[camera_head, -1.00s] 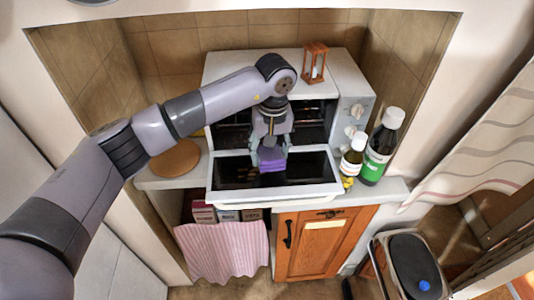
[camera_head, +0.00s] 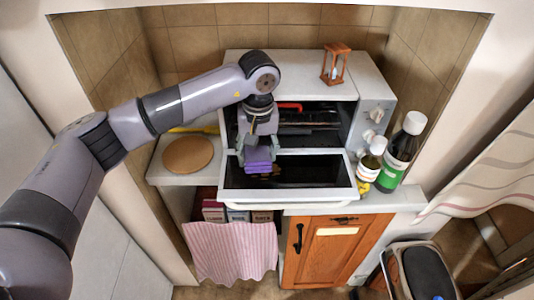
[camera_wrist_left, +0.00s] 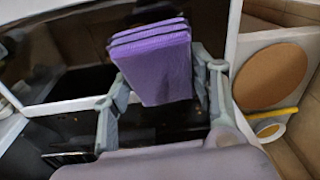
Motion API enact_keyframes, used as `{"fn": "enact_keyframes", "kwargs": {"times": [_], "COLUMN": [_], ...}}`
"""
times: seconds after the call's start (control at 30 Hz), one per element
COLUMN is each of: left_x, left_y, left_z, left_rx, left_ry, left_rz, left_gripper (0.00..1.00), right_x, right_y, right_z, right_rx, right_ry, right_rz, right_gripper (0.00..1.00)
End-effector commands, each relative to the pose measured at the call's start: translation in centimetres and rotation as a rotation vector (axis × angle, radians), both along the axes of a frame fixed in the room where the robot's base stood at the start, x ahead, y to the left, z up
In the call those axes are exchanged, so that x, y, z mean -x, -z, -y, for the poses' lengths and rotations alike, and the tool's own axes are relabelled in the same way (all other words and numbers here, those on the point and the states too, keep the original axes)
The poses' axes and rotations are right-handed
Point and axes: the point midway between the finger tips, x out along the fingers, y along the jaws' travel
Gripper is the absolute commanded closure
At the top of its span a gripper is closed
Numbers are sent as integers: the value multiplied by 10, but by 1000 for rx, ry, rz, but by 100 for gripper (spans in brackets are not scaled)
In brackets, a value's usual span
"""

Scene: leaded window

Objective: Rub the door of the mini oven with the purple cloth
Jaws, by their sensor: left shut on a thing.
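The mini oven (camera_head: 285,68) is white and stands in the niche with its door (camera_head: 312,172) folded down, dark glass facing up. My left gripper (camera_head: 259,160) is shut on the folded purple cloth (camera_head: 257,167). In the head view the cloth is over the left part of the door's glass; I cannot tell whether it touches. The left wrist view shows the cloth (camera_wrist_left: 155,65) between the fingers, with the dark door glass (camera_wrist_left: 60,40) and its pale edge beyond. My right gripper is not in view.
A brown bottle (camera_head: 370,158) and a green-labelled bottle (camera_head: 400,155) stand close to the door's right side. An hourglass (camera_head: 336,65) stands on the oven. A round wooden board (camera_head: 188,154) lies on the left counter. A pink cloth (camera_head: 231,250) hangs below.

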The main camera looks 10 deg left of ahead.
Motion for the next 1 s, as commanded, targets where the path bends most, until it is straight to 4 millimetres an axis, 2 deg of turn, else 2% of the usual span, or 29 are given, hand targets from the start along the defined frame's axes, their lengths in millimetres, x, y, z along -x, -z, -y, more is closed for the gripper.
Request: {"fn": "enact_keyframes", "kwargs": {"times": [0.27,0.6,1.0], "left_x": [2,8,8], "left_y": [2,0,-4], "left_z": [-9,-36,-38], "left_rx": [-5,-3,0], "left_ry": [-1,-2,1], "left_rz": [-4,-1,1], "left_gripper": [69,69,69], "right_x": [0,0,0], "right_y": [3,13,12], "right_z": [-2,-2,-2], "right_rx": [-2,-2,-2], "right_ry": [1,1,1], "right_rz": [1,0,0], "right_gripper": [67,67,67]}}
